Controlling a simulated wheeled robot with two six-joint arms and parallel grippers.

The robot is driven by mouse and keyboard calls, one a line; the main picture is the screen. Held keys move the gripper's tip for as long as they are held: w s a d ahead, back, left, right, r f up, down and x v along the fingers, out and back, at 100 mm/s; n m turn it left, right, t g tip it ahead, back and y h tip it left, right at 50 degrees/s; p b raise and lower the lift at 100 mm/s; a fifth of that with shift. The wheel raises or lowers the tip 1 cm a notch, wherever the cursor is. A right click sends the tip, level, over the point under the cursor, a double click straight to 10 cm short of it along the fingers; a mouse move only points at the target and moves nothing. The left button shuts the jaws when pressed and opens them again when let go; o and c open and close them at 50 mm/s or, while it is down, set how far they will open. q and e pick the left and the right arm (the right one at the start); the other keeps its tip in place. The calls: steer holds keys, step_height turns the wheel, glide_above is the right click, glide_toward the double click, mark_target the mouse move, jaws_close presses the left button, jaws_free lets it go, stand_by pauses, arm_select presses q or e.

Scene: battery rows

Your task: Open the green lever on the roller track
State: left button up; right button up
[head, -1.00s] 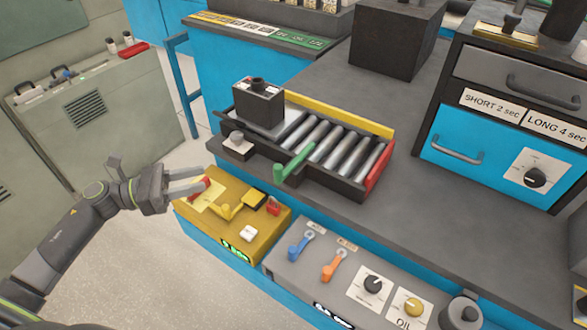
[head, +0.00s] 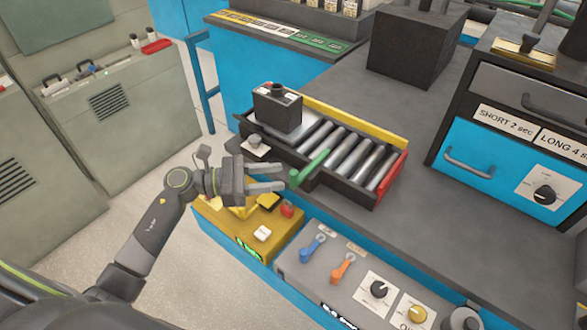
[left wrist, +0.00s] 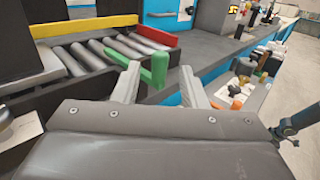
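The roller track (head: 340,155) sits on the grey bench, with metal rollers, a yellow back rail and a red end piece. In the left wrist view the green lever (left wrist: 150,60) shows beyond and between the two open fingertips (left wrist: 158,78). I cannot tell whether a finger touches it. My right gripper is out of view.
A black battery (head: 277,107) stands on the track's left end. Below the track are a yellow box (head: 225,222) and a grey panel (head: 300,268) with blue and orange switches and knobs. A blue-fronted drawer unit (head: 500,165) stands at right.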

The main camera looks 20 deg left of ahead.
mark_target(294, 172)
arm_select(q)
steer(key=shift+p+x, duration=0.7)
steer(key=shift+x, duration=1.95)
jaws_close()
